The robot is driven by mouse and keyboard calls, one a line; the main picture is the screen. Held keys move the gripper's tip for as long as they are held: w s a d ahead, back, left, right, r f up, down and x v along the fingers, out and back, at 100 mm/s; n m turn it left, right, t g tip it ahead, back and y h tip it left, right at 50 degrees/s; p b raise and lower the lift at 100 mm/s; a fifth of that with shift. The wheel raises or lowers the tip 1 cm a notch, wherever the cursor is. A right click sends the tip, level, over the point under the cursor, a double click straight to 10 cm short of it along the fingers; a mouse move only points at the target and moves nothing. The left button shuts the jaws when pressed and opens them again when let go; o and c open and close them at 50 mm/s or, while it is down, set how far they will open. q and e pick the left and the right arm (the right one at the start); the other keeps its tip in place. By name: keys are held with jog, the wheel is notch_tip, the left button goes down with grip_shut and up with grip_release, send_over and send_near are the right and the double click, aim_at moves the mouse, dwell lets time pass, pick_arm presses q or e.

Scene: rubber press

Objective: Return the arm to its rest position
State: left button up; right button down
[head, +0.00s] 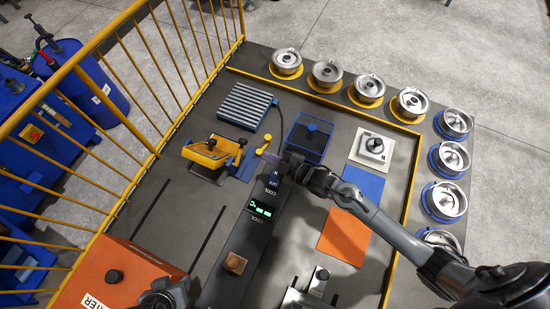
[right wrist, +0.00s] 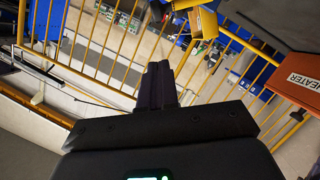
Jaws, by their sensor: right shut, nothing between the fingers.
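My right arm comes in from the right side of the head view. Its gripper (head: 268,157) is above the middle of the dark table, beside the black strip marked COOL. In the right wrist view the two dark fingers (right wrist: 157,84) lie together, shut with nothing between them. Part of my left arm's end (head: 160,295) shows at the bottom edge of the head view; its fingers cannot be made out.
Several metal wheel-like parts (head: 327,73) line the back and right. An orange heater box (head: 115,275) is front left. A yellow railing (head: 120,95) borders the left.

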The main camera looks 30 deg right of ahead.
jog(key=s+a+m+h, duration=0.1)
jog(key=s+a+m, duration=0.15)
jog(key=s, duration=0.65)
jog(key=s+d+r+m+g+h, duration=0.25)
jog(key=s+d+m+g, duration=0.2)
jog(key=s, duration=0.25)
jog(key=s+d+r+m+g+h, duration=0.2)
jog(key=s+d+m+g+h, duration=0.25)
jog(key=s, duration=0.35)
notch_tip(320, 180, up, 16)
jog(key=y+p, duration=0.1)
jog(key=p, duration=1.5)
jog(key=shift+a+g+p, duration=0.25)
jog(key=shift+g+p, duration=0.05)
jog(key=shift+p, duration=0.1)
